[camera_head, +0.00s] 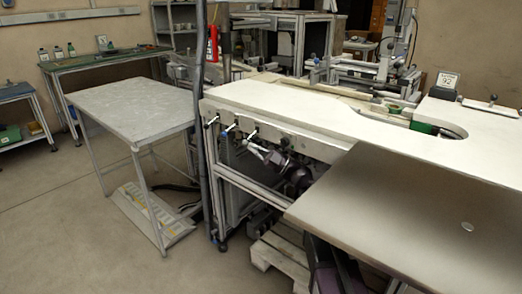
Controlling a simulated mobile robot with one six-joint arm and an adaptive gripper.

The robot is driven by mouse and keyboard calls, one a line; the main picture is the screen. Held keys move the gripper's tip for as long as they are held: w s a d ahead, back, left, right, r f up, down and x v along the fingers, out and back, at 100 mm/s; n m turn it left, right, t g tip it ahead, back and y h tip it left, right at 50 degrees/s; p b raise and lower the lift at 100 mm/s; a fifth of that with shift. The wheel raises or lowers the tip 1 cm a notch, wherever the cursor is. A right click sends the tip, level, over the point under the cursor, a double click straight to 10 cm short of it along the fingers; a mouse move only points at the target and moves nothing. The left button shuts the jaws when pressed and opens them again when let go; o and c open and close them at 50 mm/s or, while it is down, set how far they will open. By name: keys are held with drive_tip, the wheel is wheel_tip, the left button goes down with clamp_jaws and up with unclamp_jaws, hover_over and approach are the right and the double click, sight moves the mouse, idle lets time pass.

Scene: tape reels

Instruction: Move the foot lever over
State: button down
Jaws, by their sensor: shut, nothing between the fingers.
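No foot lever can be picked out with certainty. Several small levers with pale handles stick out of the front edge of the long white-topped bench (300,108); one lever (230,128) is left of centre. Below that edge is a silver and dark jointed mechanism (280,160), which looks like the end of my arm. What looks like my gripper (256,149) is at its left end, shut and empty, close under the bench edge. It is small, and whether it touches a lever cannot be told. The space under the bench is dark and partly hidden.
A brown tabletop (420,215) fills the lower right. A wooden pallet (280,258) lies on the floor beneath the bench. A grey table (135,108) stands at left, with a white tray (155,222) low down. A dark upright post (202,160) stands between. Floor at lower left is clear.

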drive_tip(key=shift+s+a+r+m+t, duration=0.1)
drive_tip(key=shift+r+m+t, duration=0.05)
drive_tip(key=shift+m+t, duration=0.3)
idle(0.3)
